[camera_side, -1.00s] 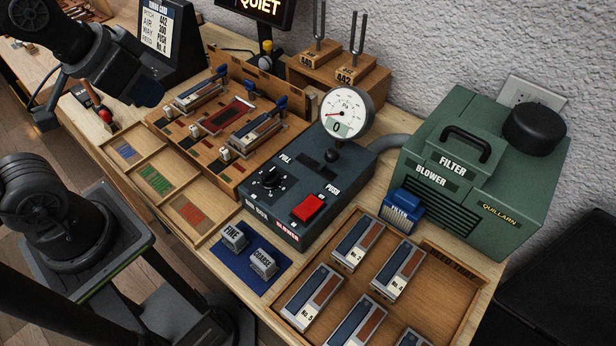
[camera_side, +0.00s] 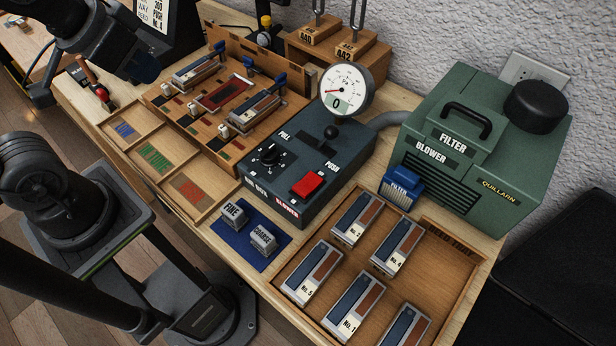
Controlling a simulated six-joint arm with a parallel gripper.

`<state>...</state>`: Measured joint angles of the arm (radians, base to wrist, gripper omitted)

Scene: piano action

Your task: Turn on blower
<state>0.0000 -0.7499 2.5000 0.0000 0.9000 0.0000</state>
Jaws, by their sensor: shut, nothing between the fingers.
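A dark grey control box (camera_side: 292,208) stands in the middle of the bench. A red rocker switch (camera_side: 307,185) sits on its top near the front, above the label BLOWER. Which way the rocker is tipped is too small to tell. A round gauge (camera_side: 346,84) above the box shows 0, with its needle at the left. The green blower (camera_side: 437,178) stands to the right, joined to the box side by a grey hose (camera_side: 388,120). Part of my arm shows at the top left, apart from the box. My gripper is not visible.
The box also carries a black dial (camera_side: 269,156) and a black-knobbed lever (camera_side: 331,131) marked PUSH and PULL. Fine and coarse blocks (camera_side: 262,241) lie in front. A reed tray (camera_side: 452,258) is at the right front. A wooden jig (camera_side: 196,131) stands at the left.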

